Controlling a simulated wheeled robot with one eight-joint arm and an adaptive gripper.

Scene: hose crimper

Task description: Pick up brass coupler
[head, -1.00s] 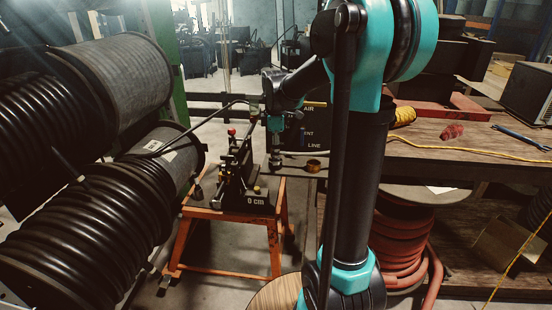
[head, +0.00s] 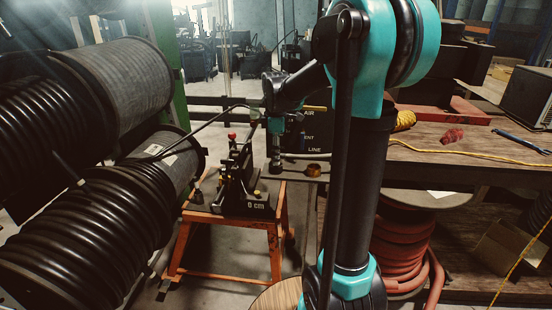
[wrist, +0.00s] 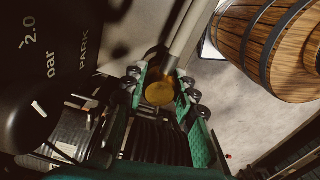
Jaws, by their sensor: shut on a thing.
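My gripper (head: 275,168) hangs pointing down beside the black crimper on the orange stand in the head view. In the wrist view my gripper (wrist: 160,96) has its green fingers closed around a round brass piece, the brass coupler (wrist: 159,93). Its round end faces the camera, and the fingers hide its sides. A grey bar or hose passes just above it in that view; I cannot tell whether they touch. The coupler is too small to make out in the head view.
The black crimper (head: 245,190) sits on an orange stand (head: 225,225). A copper-coloured ring (head: 313,169) lies right of my gripper. Large hose reels (head: 85,220) fill the left. A wooden bench (head: 460,165) stands at the right. A wooden barrel (wrist: 270,45) shows in the wrist view.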

